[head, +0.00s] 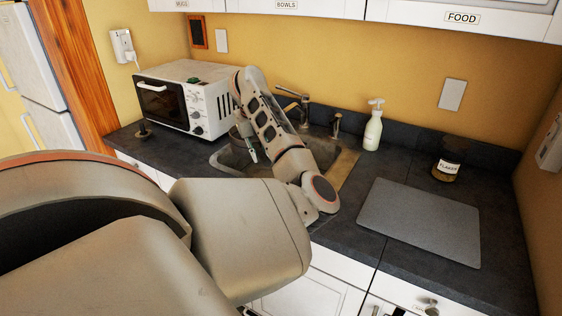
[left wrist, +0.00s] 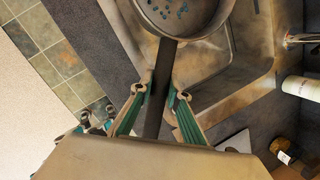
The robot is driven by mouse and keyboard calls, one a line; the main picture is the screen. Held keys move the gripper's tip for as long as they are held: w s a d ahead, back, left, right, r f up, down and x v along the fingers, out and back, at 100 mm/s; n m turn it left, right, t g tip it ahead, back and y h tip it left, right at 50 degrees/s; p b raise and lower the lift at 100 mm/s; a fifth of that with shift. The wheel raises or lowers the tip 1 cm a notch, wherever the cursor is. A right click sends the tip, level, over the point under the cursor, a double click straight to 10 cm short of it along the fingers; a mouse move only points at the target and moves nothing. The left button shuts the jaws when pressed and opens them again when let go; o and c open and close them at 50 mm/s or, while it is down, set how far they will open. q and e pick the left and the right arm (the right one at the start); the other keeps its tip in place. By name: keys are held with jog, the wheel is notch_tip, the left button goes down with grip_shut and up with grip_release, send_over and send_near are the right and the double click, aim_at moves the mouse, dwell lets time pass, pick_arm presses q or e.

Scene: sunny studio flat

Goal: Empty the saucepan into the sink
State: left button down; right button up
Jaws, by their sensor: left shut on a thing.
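The grey saucepan (left wrist: 184,32) is at the top of the left wrist view, cut off by the edge, with several small blue bits inside it. Its dark handle (left wrist: 158,108) runs between the fingers of my left gripper (left wrist: 160,91), which is shut on it. The pan is over or in the sink (left wrist: 222,98); its height and tilt are unclear. In the head view the sink (head: 226,158) lies partly behind my left forearm. There the saucepan (head: 236,137) shows only as a dark sliver, and my left gripper (head: 249,151) is mostly hidden. My right gripper is not in view.
A tap (head: 292,104) stands behind the sink. A white microwave (head: 190,92) is on its left, a soap bottle (head: 373,130) on its right. A grey board (head: 420,220) and a jar (head: 446,170) are on the right counter. Cupboards hang above.

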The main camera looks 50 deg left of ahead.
pick_arm(q)
jog(key=shift+s+a+f+t, duration=0.2)
jog(key=shift+s+a+t, duration=0.15)
jog(key=shift+s+t, duration=0.25)
jog(key=shift+w, duration=0.1)
jog(key=shift+r, duration=0.1)
jog(key=s+a+r, duration=0.2)
jog(key=s+r, duration=0.2)
jog(key=s, duration=0.1)
jog(key=shift+s+a+r, duration=0.25)
jog(key=shift+r, duration=0.15)
